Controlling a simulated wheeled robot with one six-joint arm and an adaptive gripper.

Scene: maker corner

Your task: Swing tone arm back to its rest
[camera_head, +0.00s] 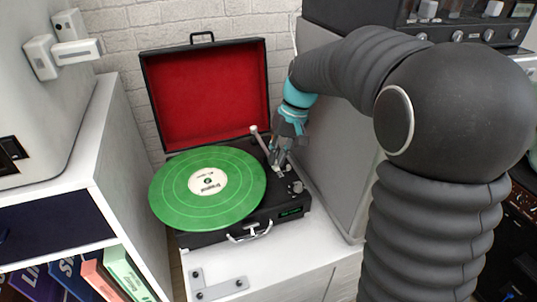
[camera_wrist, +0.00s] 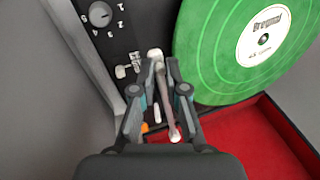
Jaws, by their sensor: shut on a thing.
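The tone arm (camera_head: 262,142) is a thin light-coloured arm on the deck of an open record player (camera_head: 240,218), to the right of the green record (camera_head: 205,212). In the wrist view the tone arm (camera_wrist: 166,112) runs between my fingers, clear of the record (camera_wrist: 222,68). My gripper (camera_head: 277,164) reaches down over the right side of the deck. In the wrist view my gripper (camera_wrist: 160,66) is shut on the tone arm near its pale front end. My fingers hide the rest in the head view, so I cannot tell whether the arm sits in it.
The red-lined lid (camera_head: 205,95) stands open behind the deck. A knob (camera_wrist: 100,14) with numbers is near the deck's edge. A grey panel (camera_head: 335,140) rises close on the right. A white shelf unit (camera_head: 105,180) stands at left. The white top (camera_head: 265,262) in front has some free room.

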